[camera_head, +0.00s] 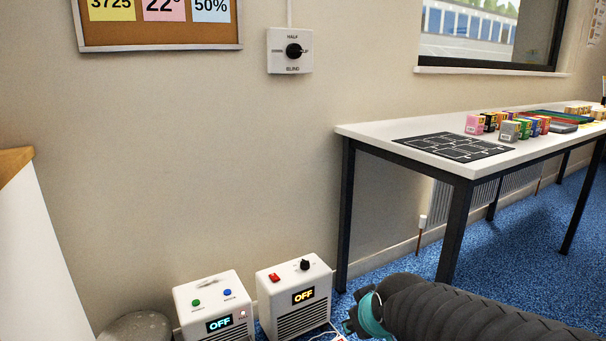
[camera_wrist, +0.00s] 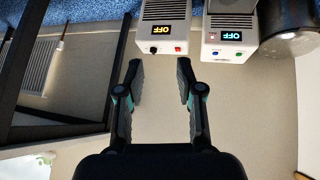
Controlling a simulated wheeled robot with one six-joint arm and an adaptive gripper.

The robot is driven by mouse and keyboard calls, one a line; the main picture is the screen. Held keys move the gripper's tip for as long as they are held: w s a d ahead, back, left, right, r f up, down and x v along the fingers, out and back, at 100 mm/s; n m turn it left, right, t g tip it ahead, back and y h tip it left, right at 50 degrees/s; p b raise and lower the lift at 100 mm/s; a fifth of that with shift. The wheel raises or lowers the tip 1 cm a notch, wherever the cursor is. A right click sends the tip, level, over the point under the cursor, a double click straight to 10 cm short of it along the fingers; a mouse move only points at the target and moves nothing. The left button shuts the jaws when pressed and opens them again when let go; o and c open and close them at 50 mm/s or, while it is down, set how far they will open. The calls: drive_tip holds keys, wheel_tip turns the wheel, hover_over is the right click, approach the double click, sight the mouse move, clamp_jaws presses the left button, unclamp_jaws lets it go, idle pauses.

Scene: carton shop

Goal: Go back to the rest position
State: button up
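My gripper (camera_wrist: 160,88) is open and empty in the wrist view, with its two dark fingers spread apart. Wall and floor show between and beyond the fingers. In the head view only my dark arm with a teal band shows at the lower right; the fingers do not show there. Beyond the fingertips in the wrist view, upside down, stand two white boxes. The box with a red switch and black knob (camera_head: 297,291) reads OFF in yellow. The box with green and blue buttons (camera_head: 212,305) reads OFF in light blue.
A white table (camera_head: 362,130) with black legs stands along the wall, bearing a black mat (camera_head: 455,147) and several small coloured cartons (camera_head: 520,128). A BLIND dial (camera_head: 290,51) is on the wall. A grey round bin (camera_head: 137,327) stands lower left. Blue carpet is open under the table.

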drive_tip(key=s+d+r+m+g, duration=0.1)
drive_tip(key=s+d+r+m, duration=0.1)
drive_tip(key=s, duration=0.5)
drive_tip(key=s+d+r+m+g+h+p, duration=0.1)
drive_tip(key=s+d+r+m, duration=0.1)
drive_tip(key=s, duration=0.6)
drive_tip(key=shift+d+r, duration=0.25)
drive_tip(key=shift+d, duration=0.25)
